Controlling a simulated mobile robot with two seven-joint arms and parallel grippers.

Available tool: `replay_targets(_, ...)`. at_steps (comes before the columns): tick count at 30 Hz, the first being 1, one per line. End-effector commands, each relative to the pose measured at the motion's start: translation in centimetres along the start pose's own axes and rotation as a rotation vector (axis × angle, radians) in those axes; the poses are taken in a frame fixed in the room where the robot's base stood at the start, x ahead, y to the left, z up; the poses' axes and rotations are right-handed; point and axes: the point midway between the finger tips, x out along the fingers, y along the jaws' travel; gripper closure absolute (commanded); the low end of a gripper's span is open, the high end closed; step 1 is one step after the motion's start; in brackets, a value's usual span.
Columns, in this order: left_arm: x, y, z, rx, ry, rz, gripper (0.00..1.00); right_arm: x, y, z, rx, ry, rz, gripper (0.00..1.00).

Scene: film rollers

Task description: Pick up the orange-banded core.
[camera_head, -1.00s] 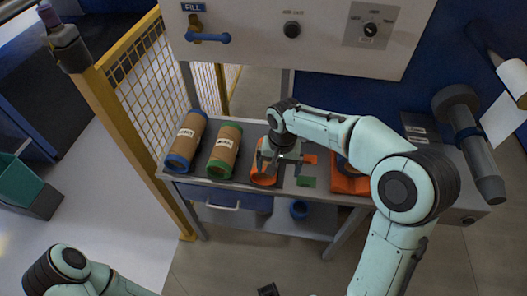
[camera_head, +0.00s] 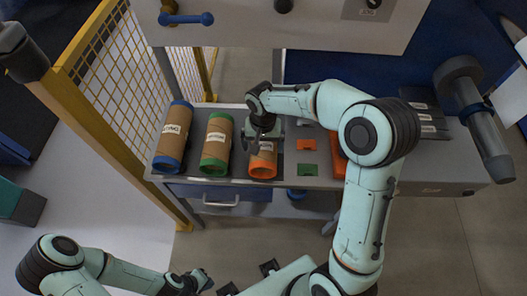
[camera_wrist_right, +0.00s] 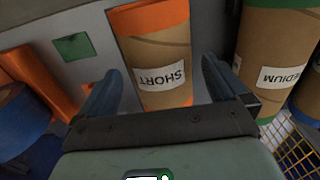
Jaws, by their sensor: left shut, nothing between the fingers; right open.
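The orange-banded core (camera_head: 263,158), a brown cardboard tube with orange ends, lies on the grey bench to the right of the other cores. In the right wrist view the core (camera_wrist_right: 158,52) shows a white label reading SHORT. My right gripper (camera_head: 262,142) is above the core and hides part of it. In the wrist view my right gripper (camera_wrist_right: 158,82) is open, with one finger on each side of the core; I cannot tell whether they touch it. My left gripper (camera_head: 203,281) is shut and empty, low in the view, away from the bench.
A green-banded core (camera_head: 218,140) and a blue-banded core (camera_head: 174,135) lie to the left on the bench. Orange and green patches (camera_head: 307,170) lie to the right, near an orange object (camera_head: 338,160). A yellow mesh fence (camera_head: 110,70) stands at left.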

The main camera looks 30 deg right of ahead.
Motion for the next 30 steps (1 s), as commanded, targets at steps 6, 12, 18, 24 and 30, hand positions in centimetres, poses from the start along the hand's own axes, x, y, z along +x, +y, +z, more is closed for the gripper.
replay_targets(6,-0.3,0.2,-0.2,0.001,0.003,0.001,1.00,2.6,0.2,-0.3,0.001,-0.004,0.003,0.00)
replay_targets(12,-0.3,0.2,-0.2,0.001,0.003,0.001,1.00,5.0,0.2,-0.5,-0.001,-0.002,0.002,0.00)
replay_targets(18,-0.3,0.2,-0.2,0.001,0.003,0.001,1.00,5.3,0.2,-0.5,0.000,0.000,0.001,0.00)
replay_targets(24,-0.3,0.2,-0.2,0.001,0.003,0.001,1.00,5.3,0.2,-0.5,0.000,0.000,0.001,0.39)
replay_targets(30,-0.3,0.2,-0.2,0.001,0.003,0.001,1.00,5.2,0.2,-0.5,0.000,0.000,0.000,0.49)
